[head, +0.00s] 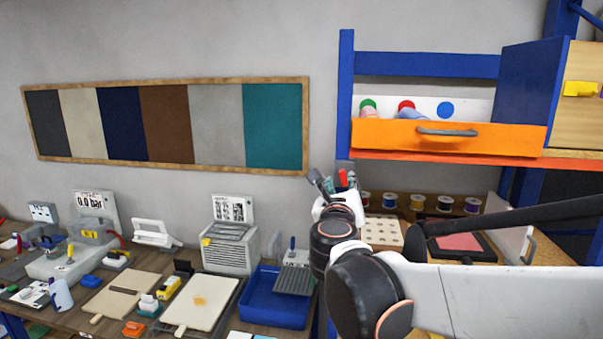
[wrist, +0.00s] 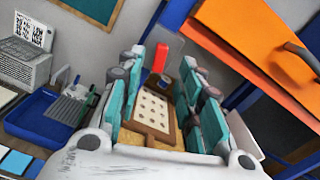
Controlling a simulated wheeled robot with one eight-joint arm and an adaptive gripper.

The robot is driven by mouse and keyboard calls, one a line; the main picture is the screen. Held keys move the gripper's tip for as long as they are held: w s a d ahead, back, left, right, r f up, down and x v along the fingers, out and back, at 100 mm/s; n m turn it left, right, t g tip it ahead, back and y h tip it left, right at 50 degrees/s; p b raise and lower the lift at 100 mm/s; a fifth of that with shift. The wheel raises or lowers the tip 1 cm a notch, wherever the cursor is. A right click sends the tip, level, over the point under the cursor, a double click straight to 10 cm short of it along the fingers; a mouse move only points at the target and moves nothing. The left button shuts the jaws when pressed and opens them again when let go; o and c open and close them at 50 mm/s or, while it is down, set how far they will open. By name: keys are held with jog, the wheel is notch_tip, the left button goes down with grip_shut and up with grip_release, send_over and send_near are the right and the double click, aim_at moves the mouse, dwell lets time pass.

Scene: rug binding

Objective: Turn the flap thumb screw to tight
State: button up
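My gripper (wrist: 168,88) has teal-padded fingers spread well apart in the wrist view. In the head view my gripper (head: 334,185) is beside the blue upright, largely hidden behind my own wrist. A red upright piece (wrist: 161,56) shows between the fingertips in the wrist view; I cannot tell its distance or whether it is the thumb screw. No thumb screw can be identified for certain. A small yellow knob (head: 208,242) sits on the front of a grey louvred box (head: 232,254). A yellow handle-like part (head: 580,89) is on the wooden panel at the upper right.
An orange drawer (head: 450,136) in the blue rack is close to the right of my gripper. A blue tray (head: 262,309) stands on the bench to its left. A dotted board (wrist: 152,112) lies beyond my fingers. Several thread spools stand behind it. The bench is crowded.

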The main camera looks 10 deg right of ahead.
aim_at(343, 178)
jog(key=shift+p+x, duration=0.45)
jog(key=shift+x, duration=2.75)
jog(key=shift+c, duration=0.5)
grip_shut()
